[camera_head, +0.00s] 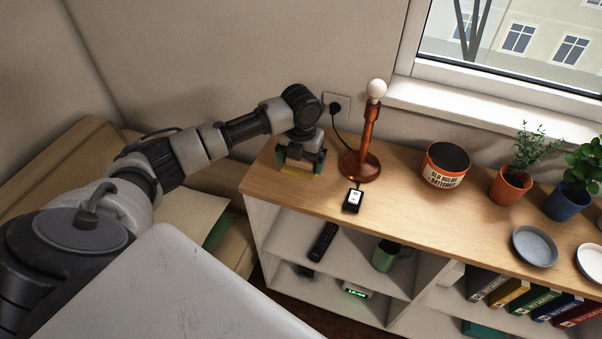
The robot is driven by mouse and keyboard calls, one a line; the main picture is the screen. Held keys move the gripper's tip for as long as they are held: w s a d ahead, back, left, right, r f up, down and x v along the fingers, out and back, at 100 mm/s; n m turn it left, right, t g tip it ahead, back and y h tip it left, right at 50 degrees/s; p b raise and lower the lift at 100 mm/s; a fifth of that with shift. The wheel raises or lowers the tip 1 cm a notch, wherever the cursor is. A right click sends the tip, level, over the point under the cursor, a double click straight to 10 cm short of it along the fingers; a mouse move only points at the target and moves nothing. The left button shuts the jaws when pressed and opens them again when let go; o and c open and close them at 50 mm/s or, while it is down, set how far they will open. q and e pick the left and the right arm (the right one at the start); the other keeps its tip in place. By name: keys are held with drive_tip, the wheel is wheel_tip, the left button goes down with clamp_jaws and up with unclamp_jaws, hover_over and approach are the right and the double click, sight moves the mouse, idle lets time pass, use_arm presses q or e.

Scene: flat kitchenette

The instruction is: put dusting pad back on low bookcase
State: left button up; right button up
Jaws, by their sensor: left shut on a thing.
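The low bookcase (400,218) has a wooden top and white open shelves, and stands against the wall under the window. My left gripper (300,167) points down over the left end of its top. It is shut on a small yellow thing, which I take to be the dusting pad (299,175). Only a yellow edge shows below the fingers, at or just above the wooden surface; I cannot tell whether it touches. The rest of the pad is hidden by the gripper. My right gripper is not in view.
A red-brown lamp (369,140) with a bare bulb stands close right of the gripper. A small black device (353,200) lies before it. A labelled tin (445,166), potted plants (511,184) and dishes (534,246) stand farther right. Cardboard boxes (70,165) lie left.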

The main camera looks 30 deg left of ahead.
sight(301, 183)
use_arm(q)
drive_tip(key=shift+f+p, duration=0.3)
drive_tip(key=shift+f, duration=2.3)
drive_tip(key=o, duration=0.4)
drive_tip(key=shift+f, duration=0.15)
drive_tip(key=shift+o, duration=0.5)
drive_tip(key=shift+r, duration=0.3)
wheel_tip(301, 183, up, 12)
drive_tip(key=shift+f+b, duration=0.1)
drive_tip(key=shift+b, duration=0.55)
